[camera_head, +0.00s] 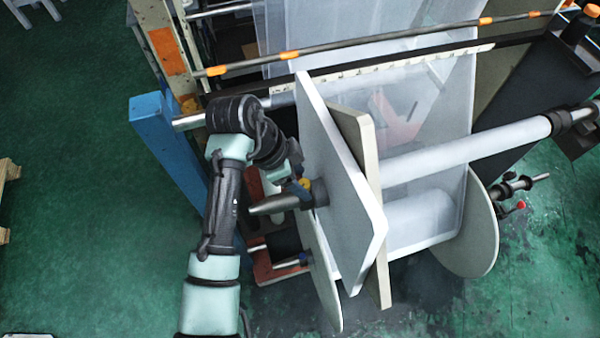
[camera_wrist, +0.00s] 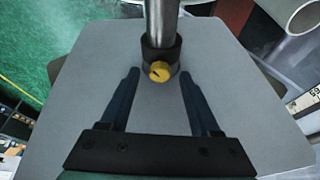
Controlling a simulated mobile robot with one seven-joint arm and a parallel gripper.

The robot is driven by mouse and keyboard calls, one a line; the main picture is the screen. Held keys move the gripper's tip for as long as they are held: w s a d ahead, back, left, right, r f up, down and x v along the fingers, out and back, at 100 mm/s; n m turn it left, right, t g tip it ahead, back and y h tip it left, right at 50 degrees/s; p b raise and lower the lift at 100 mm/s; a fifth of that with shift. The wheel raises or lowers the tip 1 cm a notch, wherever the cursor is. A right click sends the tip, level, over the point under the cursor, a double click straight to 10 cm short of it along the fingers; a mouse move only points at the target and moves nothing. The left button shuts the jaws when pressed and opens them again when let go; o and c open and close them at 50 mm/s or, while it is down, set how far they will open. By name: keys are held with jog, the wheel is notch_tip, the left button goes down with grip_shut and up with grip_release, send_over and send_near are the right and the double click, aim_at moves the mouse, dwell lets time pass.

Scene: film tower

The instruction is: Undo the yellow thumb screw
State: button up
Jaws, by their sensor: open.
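The yellow thumb screw (camera_wrist: 160,71) sits on a black collar (camera_wrist: 161,50) around a metal shaft (camera_wrist: 162,15), in front of a flat grey plate (camera_wrist: 80,75) in the wrist view. My gripper (camera_wrist: 160,80) is open, with its two dark fingers apart on either side below the screw. Nothing is between the fingers except the view of the plate. In the head view the yellow screw (camera_head: 304,183) shows small beside the collar (camera_head: 319,192), close to my gripper's end. I cannot tell from these views whether a finger touches the screw.
The white plate (camera_head: 340,190) stands close behind the collar, with a beige board (camera_head: 358,140) behind it. A long roller (camera_head: 465,147) runs to the right. A blue post (camera_head: 165,150) stands left of my arm. Green floor (camera_head: 75,240) is clear at the left.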

jog(key=shift+d+f, duration=0.1)
jog(key=shift+f, duration=0.1)
grip_shut()
dwell(0.5)
jog(key=n+t+p, duration=0.1)
jog(key=n, duration=0.2)
jog(key=shift+s+d+r, duration=0.1)
jog(key=shift+n+t+y+p, duration=0.4)
jog(key=shift+n+t+p, duration=0.15)
jog(key=shift+n, duration=0.85)
